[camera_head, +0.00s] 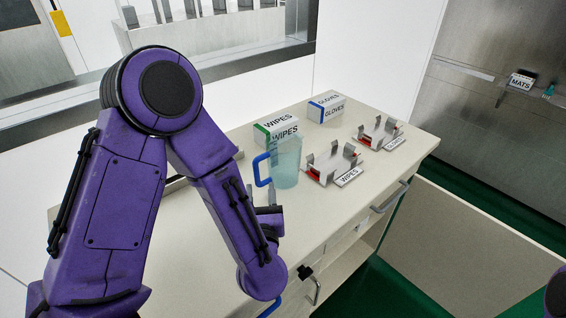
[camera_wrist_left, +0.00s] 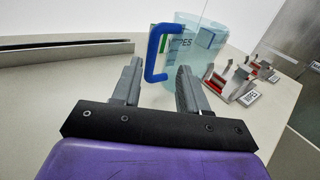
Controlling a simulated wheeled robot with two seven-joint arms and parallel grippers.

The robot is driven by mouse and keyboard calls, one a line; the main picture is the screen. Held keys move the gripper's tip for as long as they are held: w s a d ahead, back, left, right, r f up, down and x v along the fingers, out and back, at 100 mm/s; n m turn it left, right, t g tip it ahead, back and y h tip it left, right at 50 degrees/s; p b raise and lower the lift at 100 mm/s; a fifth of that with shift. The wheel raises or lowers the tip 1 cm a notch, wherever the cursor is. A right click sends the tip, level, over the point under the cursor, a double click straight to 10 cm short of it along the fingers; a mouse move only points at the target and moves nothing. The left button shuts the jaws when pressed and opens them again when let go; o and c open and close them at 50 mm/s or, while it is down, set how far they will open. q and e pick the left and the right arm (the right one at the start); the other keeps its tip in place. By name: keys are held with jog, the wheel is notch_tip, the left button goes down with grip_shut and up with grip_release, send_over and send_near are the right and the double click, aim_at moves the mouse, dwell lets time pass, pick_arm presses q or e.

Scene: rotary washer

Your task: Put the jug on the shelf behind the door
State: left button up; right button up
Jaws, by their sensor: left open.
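The jug (camera_head: 286,163) is translucent teal with a blue handle and stands upright on the counter (camera_head: 330,215). In the left wrist view the jug (camera_wrist_left: 195,65) is straight ahead, its blue handle (camera_wrist_left: 153,55) between the open fingertips of my left gripper (camera_wrist_left: 158,70). I cannot tell whether the fingers touch the handle. In the head view my left gripper (camera_head: 262,192) is low beside the jug, partly hidden by its own arm. Below the counter an open compartment shows a pale shelf (camera_head: 345,262). A beige panel, seemingly an open door (camera_head: 465,245), stands to its right. My right gripper is not in view.
A WIPES box (camera_head: 277,130) and a GLOVES box (camera_head: 326,107) stand behind the jug. Two metal holders, one labelled WIPES (camera_head: 333,165), sit to its right. A drawer handle (camera_head: 391,197) sticks out at the counter's front. A metal wall with a MATS holder (camera_head: 520,82) is at right.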

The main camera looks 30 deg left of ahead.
aim_at(256, 172)
pick_arm(q)
jog(key=p+x, duration=0.1)
jog(key=x, duration=0.1)
jog(key=p+x, duration=0.2)
jog(key=x, duration=0.1)
jog(key=p+x, duration=0.1)
jog(key=x, duration=0.2)
jog(key=shift+s+a+r, duration=0.1)
jog(key=shift+s+a, duration=0.1)
jog(key=shift+a, duration=0.25)
jog(key=shift+w+a, duration=0.25)
jog(key=shift+w, duration=0.05)
grip_shut()
